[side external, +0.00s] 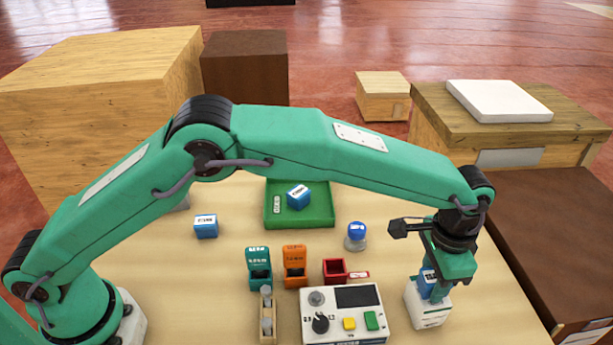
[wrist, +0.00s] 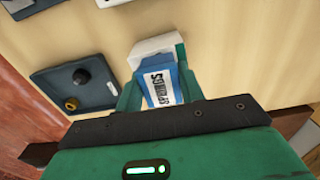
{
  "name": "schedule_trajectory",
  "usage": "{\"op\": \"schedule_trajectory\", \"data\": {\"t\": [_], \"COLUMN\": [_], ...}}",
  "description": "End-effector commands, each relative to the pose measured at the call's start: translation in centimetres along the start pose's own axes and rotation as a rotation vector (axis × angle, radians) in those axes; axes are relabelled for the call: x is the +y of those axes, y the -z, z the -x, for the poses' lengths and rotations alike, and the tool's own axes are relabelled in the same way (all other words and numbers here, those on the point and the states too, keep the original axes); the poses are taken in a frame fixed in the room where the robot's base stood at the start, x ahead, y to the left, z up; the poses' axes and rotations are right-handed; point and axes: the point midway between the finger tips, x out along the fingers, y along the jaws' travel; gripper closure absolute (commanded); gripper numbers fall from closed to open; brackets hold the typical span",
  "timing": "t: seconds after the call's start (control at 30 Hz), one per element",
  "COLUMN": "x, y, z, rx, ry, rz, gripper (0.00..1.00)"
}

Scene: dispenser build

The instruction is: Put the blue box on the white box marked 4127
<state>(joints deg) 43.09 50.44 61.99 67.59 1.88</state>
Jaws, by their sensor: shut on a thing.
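My gripper (side external: 436,278) is shut on a blue box (side external: 428,284) with a white label, at the right front of the table. In the wrist view the blue box (wrist: 160,84) shows between the fingers, and its label reads "SPRINGS". The white box (side external: 427,312) stands on the table directly under the blue box in the side view. The white box (wrist: 152,46) also shows just beyond the blue box in the wrist view. I cannot tell whether the two boxes touch, and the number on the white box is not readable.
A control unit (side external: 343,320) with knobs and buttons stands left of the white box. Open teal (side external: 259,268), orange (side external: 295,266) and red (side external: 335,270) bins stand behind it. A green tray (side external: 322,216) holds another blue box (side external: 298,195). A further blue box (side external: 206,227) lies left.

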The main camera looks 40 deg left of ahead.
Motion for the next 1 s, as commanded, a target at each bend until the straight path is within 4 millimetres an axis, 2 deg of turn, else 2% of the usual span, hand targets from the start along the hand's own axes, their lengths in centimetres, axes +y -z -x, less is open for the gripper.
{"op": "schedule_trajectory", "data": {"t": [0.37, 0.4, 0.5, 0.83, 1.0], "x": [0.00, 0.00, 0.00, 0.00, 0.00], "y": [0.01, 0.00, 0.00, 0.02, 0.07], "z": [-0.24, -0.28, -0.26, -0.15, 0.57], "rx": [0.000, 0.000, 0.000, 0.001, 0.003], "ry": [0.000, 0.000, 0.000, 0.000, 0.000], "rz": [0.000, 0.000, 0.000, 0.000, 0.000], "gripper": [0.87, 0.58, 0.40, 0.40, 0.40]}}
